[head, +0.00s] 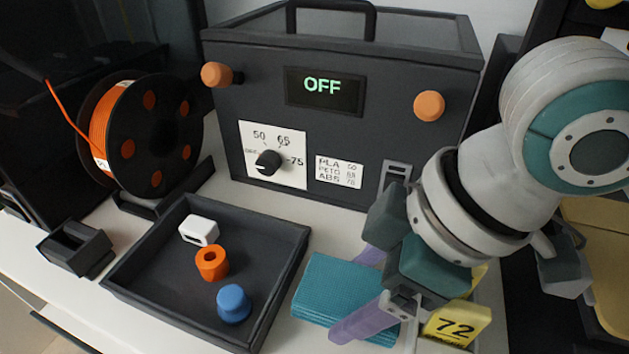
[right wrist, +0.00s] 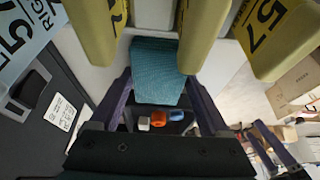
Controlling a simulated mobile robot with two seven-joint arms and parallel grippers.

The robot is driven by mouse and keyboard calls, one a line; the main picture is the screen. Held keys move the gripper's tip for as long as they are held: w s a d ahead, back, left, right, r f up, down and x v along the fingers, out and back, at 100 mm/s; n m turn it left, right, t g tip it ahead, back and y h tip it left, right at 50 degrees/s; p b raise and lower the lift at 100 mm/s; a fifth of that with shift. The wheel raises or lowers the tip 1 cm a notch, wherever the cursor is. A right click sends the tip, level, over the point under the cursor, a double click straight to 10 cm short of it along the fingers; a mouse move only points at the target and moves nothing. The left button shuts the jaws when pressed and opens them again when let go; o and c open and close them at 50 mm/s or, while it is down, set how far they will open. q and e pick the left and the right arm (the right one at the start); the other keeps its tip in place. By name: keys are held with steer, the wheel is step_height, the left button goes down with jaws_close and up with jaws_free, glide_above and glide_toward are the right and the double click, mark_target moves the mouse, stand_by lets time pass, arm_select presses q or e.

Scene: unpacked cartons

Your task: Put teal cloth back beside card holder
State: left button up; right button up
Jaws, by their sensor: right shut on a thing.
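The teal cloth (head: 328,287) is a folded, ribbed pad low in the middle of the head view, right of the dark tray. My right gripper (head: 362,290) is shut on it, with a purple finger on either side. In the right wrist view the cloth (right wrist: 158,72) shows between the fingers. Whether it touches the counter is unclear. A yellow card marked 72 (head: 458,322) is just right of the gripper. I cannot make out the card holder for certain; my gripper and arm hide part of that area. My left gripper is not in view.
The dark tray (head: 131,290) holds a white piece (head: 199,230), an orange nut-like piece (head: 212,263) and a blue knob (head: 233,303). A dark dryer box (head: 330,110) reading OFF stands behind. An orange filament spool (head: 140,135) and a small dark holder (head: 75,247) are at left.

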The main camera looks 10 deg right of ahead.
steer(key=shift+d+f+b, duration=0.1)
steer(key=shift+f+b, duration=0.3)
steer(key=shift+f, duration=0.45)
steer(key=o, duration=0.8)
steer(key=shift+o, duration=1.1)
steer(key=shift+d, duration=0.1)
